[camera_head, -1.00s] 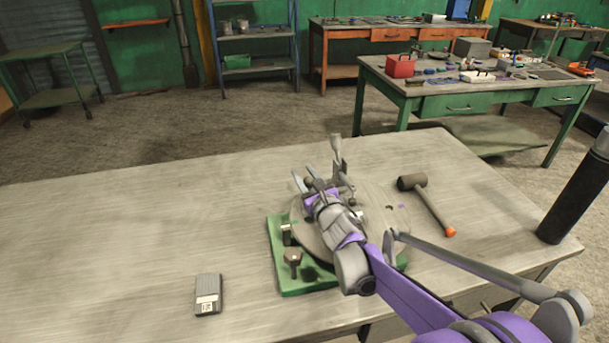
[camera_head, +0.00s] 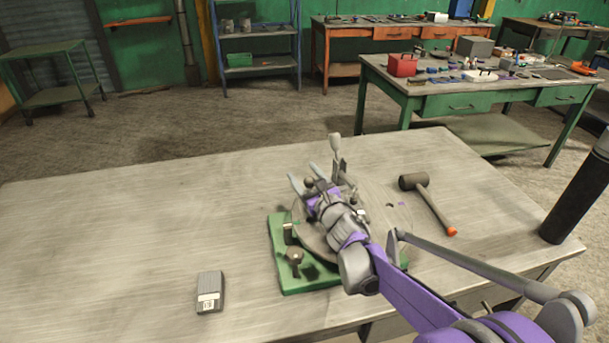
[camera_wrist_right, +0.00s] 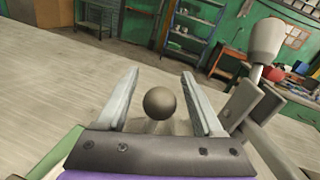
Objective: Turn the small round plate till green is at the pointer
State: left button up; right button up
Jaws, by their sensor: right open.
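The small round plate (camera_head: 374,205) is grey and lies flat on a green base (camera_head: 285,283) on the near table; my right arm covers much of it. A small purple mark (camera_head: 402,204) shows near its right side. I cannot make out a green mark or the pointer for sure. My right gripper (camera_head: 304,177) is over the plate's far left part, open. In the right wrist view a dark ball knob (camera_wrist_right: 160,103) stands between its spread fingers, with gaps on both sides. My left gripper is not in view.
A lever with a pale grip (camera_head: 335,145) stands close beside the right gripper; it is large in the wrist view (camera_wrist_right: 266,42). A knobbed post (camera_head: 295,258) stands at the base's front left. A mallet (camera_head: 428,203) lies right, a grey box (camera_head: 210,291) left. The table's left is clear.

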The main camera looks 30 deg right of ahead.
jog(key=shift+s, duration=0.1)
jog(key=s, duration=1)
jog(key=shift+s+a, duration=0.2)
jog(key=shift+s, duration=0.15)
